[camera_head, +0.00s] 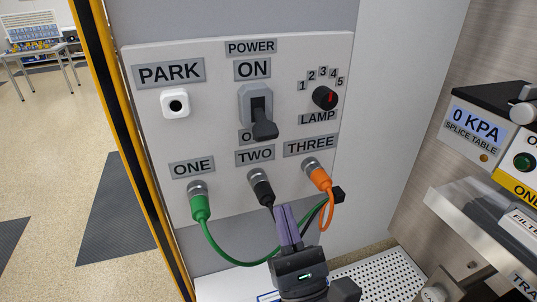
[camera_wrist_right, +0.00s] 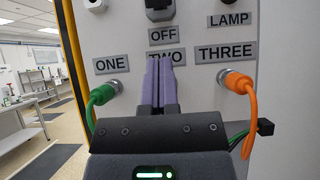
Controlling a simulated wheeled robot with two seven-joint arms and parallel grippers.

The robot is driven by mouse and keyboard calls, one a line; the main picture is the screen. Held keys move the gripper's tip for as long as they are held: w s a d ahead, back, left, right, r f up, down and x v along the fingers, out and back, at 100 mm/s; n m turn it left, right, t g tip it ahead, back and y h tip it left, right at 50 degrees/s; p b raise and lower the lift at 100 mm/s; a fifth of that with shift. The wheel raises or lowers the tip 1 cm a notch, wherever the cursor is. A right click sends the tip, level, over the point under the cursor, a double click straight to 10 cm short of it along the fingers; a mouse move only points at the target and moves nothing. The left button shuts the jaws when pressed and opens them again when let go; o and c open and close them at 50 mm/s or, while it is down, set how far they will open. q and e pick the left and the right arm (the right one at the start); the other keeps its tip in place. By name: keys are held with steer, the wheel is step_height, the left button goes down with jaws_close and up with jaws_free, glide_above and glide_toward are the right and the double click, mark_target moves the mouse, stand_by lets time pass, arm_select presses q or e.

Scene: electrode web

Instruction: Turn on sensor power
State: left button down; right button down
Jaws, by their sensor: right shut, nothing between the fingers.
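The power switch (camera_head: 257,105) is a grey plate with a dark lever (camera_head: 264,126) between the ON label (camera_head: 252,69) and the OFF label. The lever hangs down and partly covers the OFF label in the head view. In the right wrist view the lower part of the switch (camera_wrist_right: 160,10) shows at the top edge, above the OFF label (camera_wrist_right: 167,36). My right gripper (camera_head: 286,210) is shut and empty, its purple fingers pointing up below the switch, in front of socket TWO; its fingertips (camera_wrist_right: 161,62) cover part of the TWO label. My left gripper is not in view.
A green plug (camera_head: 199,203), a black plug (camera_head: 262,190) and an orange plug (camera_head: 318,176) sit in sockets ONE, TWO and THREE, their cables hanging near my right gripper. The lamp knob (camera_head: 325,97) is right of the switch, the PARK socket (camera_head: 175,104) left. A splice table unit (camera_head: 475,130) stands at right.

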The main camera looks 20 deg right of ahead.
mark_target(261, 120)
steer(key=p+x, duration=0.3)
steer(key=x, duration=0.6)
steer(key=shift+r, duration=0.2)
steer(key=shift+w+r, duration=0.15)
steer(key=shift+w, duration=0.25)
